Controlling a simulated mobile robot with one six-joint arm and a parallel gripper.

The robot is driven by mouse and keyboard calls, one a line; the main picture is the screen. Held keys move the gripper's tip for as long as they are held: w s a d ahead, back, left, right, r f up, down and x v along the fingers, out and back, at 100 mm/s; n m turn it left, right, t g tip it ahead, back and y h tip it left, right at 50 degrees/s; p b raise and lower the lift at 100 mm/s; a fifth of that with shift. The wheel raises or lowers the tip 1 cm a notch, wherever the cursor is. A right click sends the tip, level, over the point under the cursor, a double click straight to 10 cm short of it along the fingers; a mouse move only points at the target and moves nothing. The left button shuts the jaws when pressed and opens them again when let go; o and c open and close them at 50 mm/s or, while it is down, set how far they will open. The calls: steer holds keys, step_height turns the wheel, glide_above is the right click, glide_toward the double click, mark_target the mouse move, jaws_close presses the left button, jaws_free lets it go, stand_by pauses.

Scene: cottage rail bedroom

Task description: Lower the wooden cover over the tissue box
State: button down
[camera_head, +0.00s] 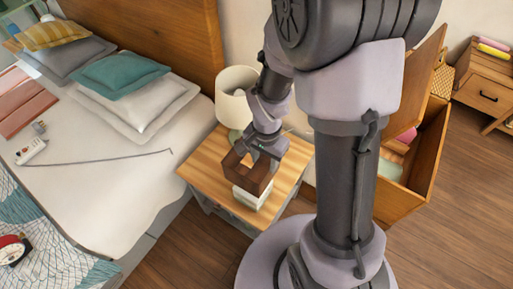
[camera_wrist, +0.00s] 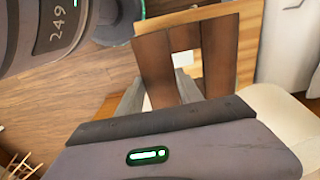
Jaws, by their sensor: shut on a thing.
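The wooden cover (camera_head: 255,176) is a dark brown box shape above the nightstand. My gripper (camera_head: 266,151) is shut on an upper edge of it. The white tissue box (camera_head: 249,198) shows below the cover on the nightstand top; its upper part is hidden. I cannot tell whether the cover's lower rim is just above the box or partly around it. In the wrist view the cover (camera_wrist: 154,62) stands beyond the gripper body, and something white shows through its opening.
The wooden nightstand (camera_head: 205,158) has a cream lamp (camera_head: 234,98) at its back. The bed (camera_head: 95,185) with pillows is on the left. An open wooden chest (camera_head: 425,165) stands on the right behind my arm. Bare floor (camera_head: 178,248) lies in front.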

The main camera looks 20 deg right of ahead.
steer(key=shift+f, duration=0.1)
stand_by(0.3)
step_height(320, 180, down, 8)
steer(key=b, duration=0.8)
steer(key=shift+f, duration=0.1)
steer(key=shift+b, duration=0.4)
stand_by(0.8)
step_height(320, 180, down, 3)
steer(key=b, duration=0.2)
steer(key=shift+b, duration=0.3)
steer(key=shift+f, duration=0.1)
stand_by(0.6)
